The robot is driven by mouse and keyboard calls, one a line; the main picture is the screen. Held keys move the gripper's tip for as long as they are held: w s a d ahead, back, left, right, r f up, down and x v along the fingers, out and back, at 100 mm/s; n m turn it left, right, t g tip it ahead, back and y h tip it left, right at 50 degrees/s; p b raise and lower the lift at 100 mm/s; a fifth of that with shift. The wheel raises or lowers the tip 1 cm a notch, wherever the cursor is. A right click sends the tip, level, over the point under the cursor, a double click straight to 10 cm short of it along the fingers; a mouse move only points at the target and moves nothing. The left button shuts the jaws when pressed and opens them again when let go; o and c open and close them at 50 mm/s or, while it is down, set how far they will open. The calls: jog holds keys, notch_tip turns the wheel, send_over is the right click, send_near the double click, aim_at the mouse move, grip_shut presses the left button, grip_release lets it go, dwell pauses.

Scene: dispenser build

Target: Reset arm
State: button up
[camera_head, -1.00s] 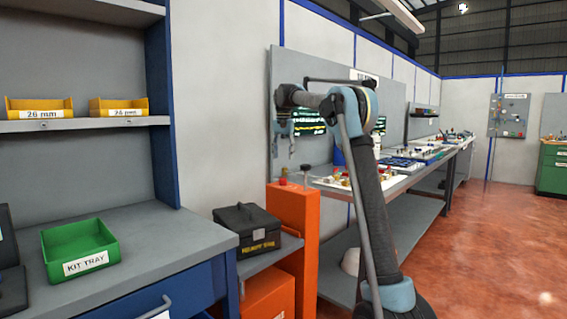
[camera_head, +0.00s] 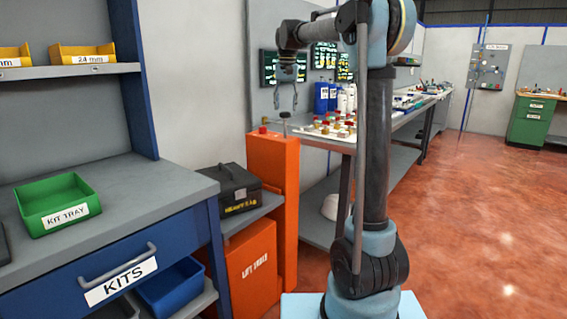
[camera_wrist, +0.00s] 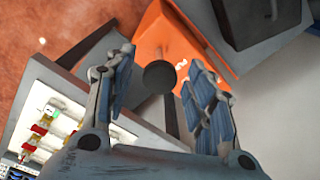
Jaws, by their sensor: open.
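My gripper (camera_head: 284,97) hangs at the end of my raised arm in the head view, pointing down, in front of the screens. In the wrist view my gripper (camera_wrist: 160,88) has its two fingers apart with nothing held between them. A dark round knob (camera_wrist: 160,76) shows beyond the gap between the fingers, above the orange lift table (camera_wrist: 170,35). The orange lift table (camera_head: 272,160) stands below and left of my gripper in the head view.
A workbench (camera_head: 345,145) with small red-capped parts is right of the orange post. A green kit tray (camera_head: 58,205) sits on the blue-drawer bench at left. A black case (camera_head: 228,187) lies on a low shelf. Red floor (camera_head: 480,200) is open at right.

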jog(key=s+d+f, duration=0.4)
jog(key=s, duration=0.4)
jog(key=s+d+f, duration=0.3)
jog(key=s+d, duration=0.2)
jog(key=s, duration=0.2)
jog(key=s+d+f, duration=0.4)
jog(key=s, duration=0.4)
jog(key=s+d+f, duration=0.2)
jog(key=s+f, duration=0.7)
jog(key=f, duration=0.1)
jog(key=s+d+f+n+t, duration=0.1)
jog(key=s+d+f, duration=0.2)
jog(key=s+f, duration=0.7)
jog(key=shift+f+n+t, duration=0.3)
jog(key=shift+f, duration=0.3)
jog(key=shift+d, duration=0.1)
jog(key=shift+w+f, duration=0.2)
jog(key=shift+w, duration=0.15)
